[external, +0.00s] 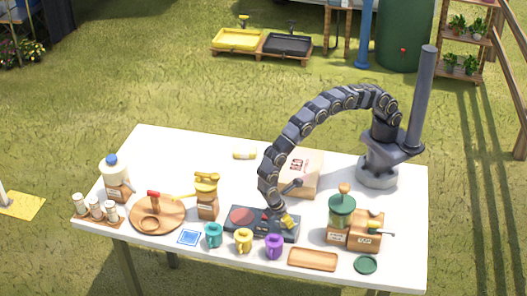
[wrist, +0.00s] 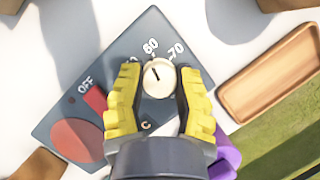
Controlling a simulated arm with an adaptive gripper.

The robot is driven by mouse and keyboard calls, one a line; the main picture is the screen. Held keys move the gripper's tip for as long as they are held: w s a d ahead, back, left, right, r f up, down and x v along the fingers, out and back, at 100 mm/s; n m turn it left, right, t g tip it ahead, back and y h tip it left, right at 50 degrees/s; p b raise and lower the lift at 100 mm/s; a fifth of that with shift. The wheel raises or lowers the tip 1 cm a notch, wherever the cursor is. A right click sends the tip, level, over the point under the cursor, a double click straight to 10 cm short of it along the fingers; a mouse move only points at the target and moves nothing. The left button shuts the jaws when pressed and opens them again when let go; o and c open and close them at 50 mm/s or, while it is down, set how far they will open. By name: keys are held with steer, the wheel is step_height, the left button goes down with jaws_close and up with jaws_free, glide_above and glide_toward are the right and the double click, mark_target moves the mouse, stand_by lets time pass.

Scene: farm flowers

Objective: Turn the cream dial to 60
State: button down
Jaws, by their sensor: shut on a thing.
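The cream dial (wrist: 158,78) sits on a dark grey panel (wrist: 64,94), with a short dark pointer line on its face. The line points up and slightly left in the wrist view, close to the 60 mark. The 70 is to its right, and a number on the left is partly hidden by a finger. My gripper (wrist: 158,71) is shut on the dial, one yellow finger on each side. In the external view, my gripper (external: 287,222) is low over the right end of the panel (external: 262,233) and hides the dial.
The panel carries a red disc (wrist: 76,139) and a red OFF switch (wrist: 96,98). A wooden tray (external: 313,259) and a purple mug (external: 274,246) stand close by.

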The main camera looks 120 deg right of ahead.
steer(key=shift+f+m+y, duration=0.1)
steer(key=shift+m+y, duration=0.2)
steer(key=shift+m, duration=0.4)
steer(key=c, duration=0.6)
jaws_free()
steer(key=v, duration=1.2)
steer(key=shift+d, duration=0.15)
